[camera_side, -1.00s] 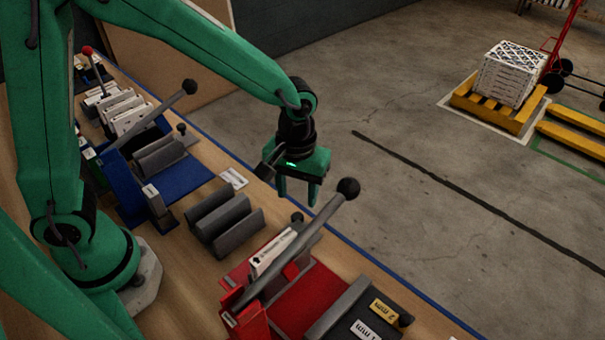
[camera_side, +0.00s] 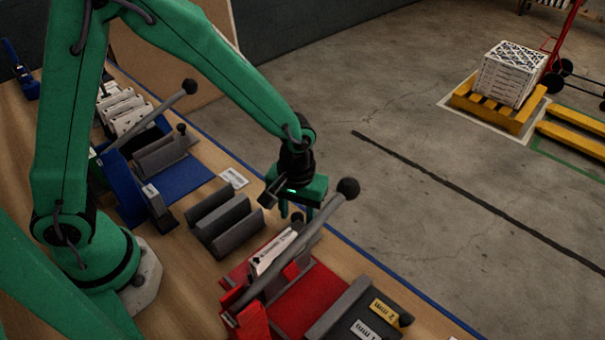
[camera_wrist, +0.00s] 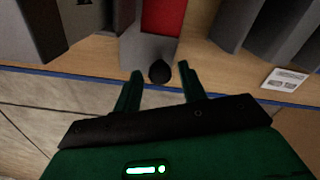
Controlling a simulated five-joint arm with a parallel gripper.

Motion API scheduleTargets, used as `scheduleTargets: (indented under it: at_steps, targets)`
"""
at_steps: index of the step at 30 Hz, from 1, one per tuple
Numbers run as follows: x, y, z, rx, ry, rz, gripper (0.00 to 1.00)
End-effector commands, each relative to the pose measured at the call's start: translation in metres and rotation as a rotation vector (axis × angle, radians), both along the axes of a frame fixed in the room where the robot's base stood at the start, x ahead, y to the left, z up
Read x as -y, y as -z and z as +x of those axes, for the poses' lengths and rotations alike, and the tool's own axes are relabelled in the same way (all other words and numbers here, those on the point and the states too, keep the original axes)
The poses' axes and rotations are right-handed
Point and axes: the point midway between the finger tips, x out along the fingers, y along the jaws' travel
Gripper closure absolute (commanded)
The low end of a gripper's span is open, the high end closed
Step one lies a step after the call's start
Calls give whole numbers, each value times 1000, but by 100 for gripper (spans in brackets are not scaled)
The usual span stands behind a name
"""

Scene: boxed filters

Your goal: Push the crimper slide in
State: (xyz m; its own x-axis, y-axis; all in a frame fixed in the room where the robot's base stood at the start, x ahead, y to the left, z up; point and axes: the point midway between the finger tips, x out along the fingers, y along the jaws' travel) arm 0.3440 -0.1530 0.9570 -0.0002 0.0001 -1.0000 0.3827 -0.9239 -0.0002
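The red crimper (camera_side: 307,305) stands near the front of the bench in the side view, with its long lever slanting up to a black ball (camera_side: 348,188). A white pleated piece (camera_side: 270,255) stands in it behind the lever. In the wrist view its grey slide (camera_wrist: 147,50) sits at the bench-edge end of the red bed (camera_wrist: 164,15), with a black knob (camera_wrist: 160,73) on it. My gripper (camera_side: 297,214) is open at this knob. In the wrist view the two green fingers stand on either side of the knob, apart from it. The lever partly hides the slide in the side view.
A blue crimper (camera_side: 190,178) with a raised lever stands further back. A grey slotted rack (camera_side: 222,222) lies between the crimpers, and another with labels (camera_side: 365,315) lies at the front. A white card (camera_side: 233,178) lies near the bench edge.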

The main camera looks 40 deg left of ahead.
Motion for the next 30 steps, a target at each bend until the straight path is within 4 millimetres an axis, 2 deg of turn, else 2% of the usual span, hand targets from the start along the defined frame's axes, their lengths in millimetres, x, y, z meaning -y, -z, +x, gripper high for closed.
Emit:
scheduleTargets:
  at_steps: [1,6,16,30]
  targets:
    - [0,0,0,0,0,0,69]
    - [0,0,0,0,0,0,100]
    - [8,0,0,0,1,0,100]
    - [59,-1,1,3,4,-1,100]
